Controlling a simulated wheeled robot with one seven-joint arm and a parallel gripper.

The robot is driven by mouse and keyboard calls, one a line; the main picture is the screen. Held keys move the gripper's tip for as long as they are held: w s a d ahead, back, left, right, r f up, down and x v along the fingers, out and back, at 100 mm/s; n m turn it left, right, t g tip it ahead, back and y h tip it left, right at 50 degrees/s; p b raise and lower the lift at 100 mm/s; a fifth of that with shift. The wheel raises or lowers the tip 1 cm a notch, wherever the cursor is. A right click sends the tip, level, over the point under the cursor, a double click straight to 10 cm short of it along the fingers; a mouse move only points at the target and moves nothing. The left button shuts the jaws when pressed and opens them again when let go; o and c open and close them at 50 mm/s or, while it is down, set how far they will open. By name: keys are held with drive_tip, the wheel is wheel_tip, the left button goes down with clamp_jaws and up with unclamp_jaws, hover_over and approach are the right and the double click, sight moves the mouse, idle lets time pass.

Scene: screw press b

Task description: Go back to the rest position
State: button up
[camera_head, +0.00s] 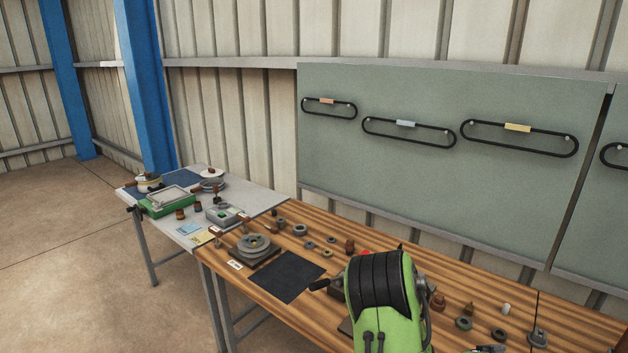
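A large green and black arm link of mine stands in the lower middle of the view, in front of the wooden workbench (225,262). My gripper cannot be made out; it is outside the picture or hidden by the arm. The arm covers part of the bench and what stands there. A dark handle (318,285) and a bit of red (365,253) show beside and behind the arm. What they belong to is mostly hidden.
A black mat (286,277) lies bare on the bench. Stacked grey discs (254,246) stand left of it, and several small rings and parts lie around. A grey table (258,204) with a green tray (168,204) adjoins at left. Belts hang on the green board (420,180). Floor at left is clear.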

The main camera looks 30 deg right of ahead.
drive_tip(key=w+a+r+m+t+y, duration=0.2)
drive_tip(key=w+a+r+m+y, duration=0.1)
drive_tip(key=a, duration=0.5)
drive_tip(key=w+a+r+m+t+y, duration=0.1)
drive_tip(key=w+a+r+m+y, duration=0.15)
drive_tip(key=a, duration=0.45)
drive_tip(key=w+a+r+m+t+y, duration=0.2)
drive_tip(key=w+a+r+m+y, duration=0.15)
drive_tip(key=a, duration=0.45)
drive_tip(key=s+a+r+y, duration=0.1)
drive_tip(key=s+a+r, duration=0.1)
drive_tip(key=a, duration=0.3)
drive_tip(key=s+a+r+y, duration=0.1)
drive_tip(key=s+a+r, duration=0.1)
drive_tip(key=s+a, duration=0.2)
drive_tip(key=s+a+r+n+y+b, duration=0.1)
drive_tip(key=s+a+r, duration=0.1)
drive_tip(key=a, duration=0.4)
drive_tip(key=shift+s+a+r+t, duration=0.3)
drive_tip(key=shift+s+a, duration=0.1)
drive_tip(key=shift+s, duration=0.1)
